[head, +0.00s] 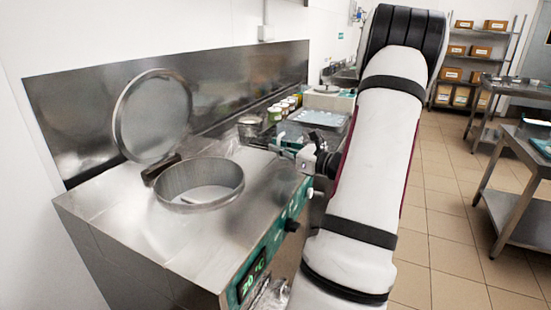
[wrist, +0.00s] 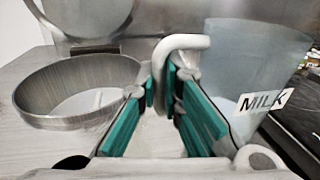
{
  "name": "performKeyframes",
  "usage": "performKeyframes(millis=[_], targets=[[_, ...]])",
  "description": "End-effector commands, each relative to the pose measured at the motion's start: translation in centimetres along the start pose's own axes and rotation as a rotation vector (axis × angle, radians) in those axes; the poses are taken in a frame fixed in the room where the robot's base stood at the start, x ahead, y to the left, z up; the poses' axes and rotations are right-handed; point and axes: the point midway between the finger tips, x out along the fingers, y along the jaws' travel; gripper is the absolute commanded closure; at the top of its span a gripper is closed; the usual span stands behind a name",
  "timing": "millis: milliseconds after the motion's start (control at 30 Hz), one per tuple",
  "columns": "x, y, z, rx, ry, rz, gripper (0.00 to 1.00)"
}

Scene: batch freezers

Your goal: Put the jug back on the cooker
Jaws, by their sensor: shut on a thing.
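The jug (wrist: 255,75) is clear with a MILK label and a pale looped handle (wrist: 183,42). My gripper (wrist: 165,88) has its green-padded fingers shut on that handle. In the head view my gripper (head: 283,146) is at the cooker's right side, and the see-through jug (head: 249,129) shows faintly beyond it. The cooker (head: 120,215) is a steel cabinet with a round open well and its lid (head: 152,117) raised. The jug appears upright, to the right of the well (wrist: 82,88). I cannot tell whether its base touches the cooker top.
Several small tubs (head: 283,107) and a pale tray (head: 318,118) stand beyond the cooker. A steel backsplash (head: 215,80) runs along the wall. A steel table (head: 510,205) stands at the right, with open tiled floor (head: 440,225) between.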

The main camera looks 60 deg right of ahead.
Motion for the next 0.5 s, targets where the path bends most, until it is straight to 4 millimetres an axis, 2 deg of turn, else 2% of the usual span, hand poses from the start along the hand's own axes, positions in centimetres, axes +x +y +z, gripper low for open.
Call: performKeyframes(millis=[267, 500], targets=[[1.6, -0.4, -0.3, 0.002, 0.000, 0.001, 1.00], [1.4, -0.3, -3.3, 0.004, 0.000, 0.000, 1.00]])
